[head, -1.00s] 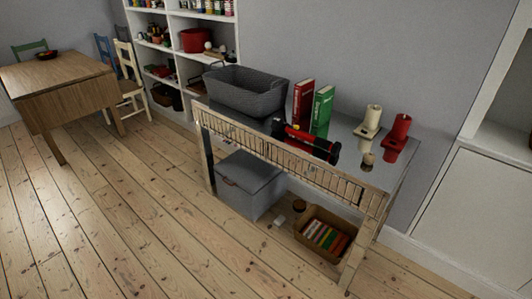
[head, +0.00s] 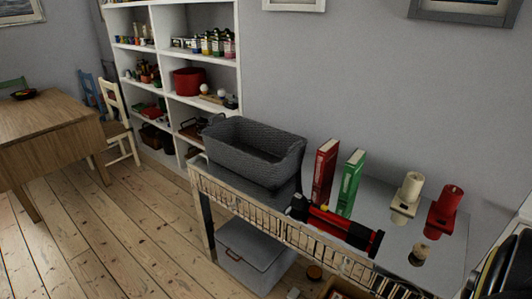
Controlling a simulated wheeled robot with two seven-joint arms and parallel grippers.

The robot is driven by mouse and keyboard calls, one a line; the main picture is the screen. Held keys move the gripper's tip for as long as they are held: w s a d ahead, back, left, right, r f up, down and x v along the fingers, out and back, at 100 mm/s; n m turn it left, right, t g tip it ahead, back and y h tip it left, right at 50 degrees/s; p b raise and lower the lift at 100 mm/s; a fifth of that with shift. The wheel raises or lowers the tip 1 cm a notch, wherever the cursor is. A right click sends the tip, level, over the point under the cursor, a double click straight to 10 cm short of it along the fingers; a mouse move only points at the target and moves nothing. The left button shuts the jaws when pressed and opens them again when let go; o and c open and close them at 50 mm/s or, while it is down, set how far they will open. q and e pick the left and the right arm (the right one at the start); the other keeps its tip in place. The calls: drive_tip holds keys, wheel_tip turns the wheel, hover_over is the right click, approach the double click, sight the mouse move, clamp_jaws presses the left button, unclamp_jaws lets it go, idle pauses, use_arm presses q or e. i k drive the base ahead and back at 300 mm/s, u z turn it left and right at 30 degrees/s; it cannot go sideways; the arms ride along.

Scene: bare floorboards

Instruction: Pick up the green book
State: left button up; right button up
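The green book (head: 350,183) stands upright on the console table (head: 383,205), with its spine facing me. A red book (head: 325,171) stands upright just to its left, with a narrow gap between their spines. A red and black cylindrical object (head: 335,226) lies in front of both books, near the table's front edge, and overlaps the lower end of the green book in the picture. Neither of my grippers shows in the head view.
A grey woven basket (head: 256,152) stands left of the books. A cream candle on a holder (head: 406,198) and a red one (head: 443,212) stand to the right, with a small jar (head: 419,254) nearer. Open floor (head: 120,230) lies left of the table.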

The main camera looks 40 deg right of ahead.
sight(354, 166)
drive_tip(key=z, duration=0.15)
drive_tip(key=i, duration=1.5)
drive_tip(key=z, duration=0.8)
